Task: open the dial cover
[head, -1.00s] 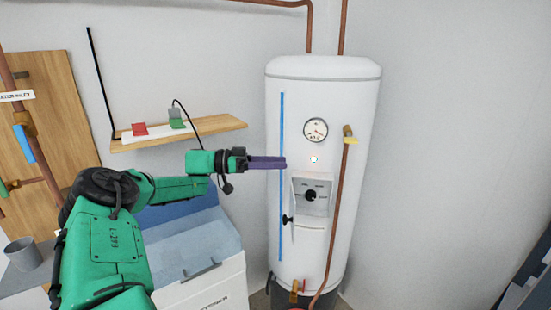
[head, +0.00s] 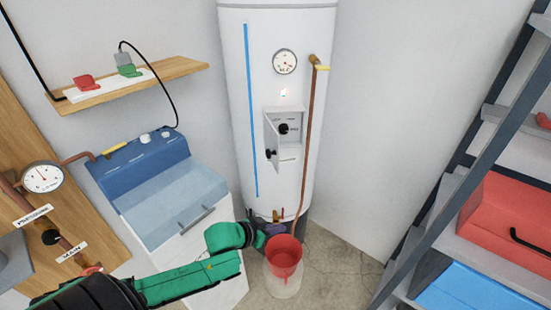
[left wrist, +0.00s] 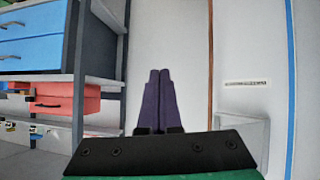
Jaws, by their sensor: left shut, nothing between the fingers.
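The white dial cover (head: 270,136) stands swung out at the left side of a recess on the white tank. Its black knob (head: 272,154) is near its lower edge. Behind it, a black dial (head: 284,129) shows uncovered in the recess (head: 297,114). My left gripper (head: 273,229) is low in front of the tank, well below the cover and apart from it. Its purple fingers also show in the left wrist view (left wrist: 160,100), pressed together and empty. My right gripper is not in view.
A red bucket (head: 284,258) stands close beside the left gripper, under the tank's copper pipe (head: 304,150). A blue and white chest (head: 165,190) is at the left. Shelving with a red case (head: 505,225) is at the right. Floor is clear between bucket and shelving.

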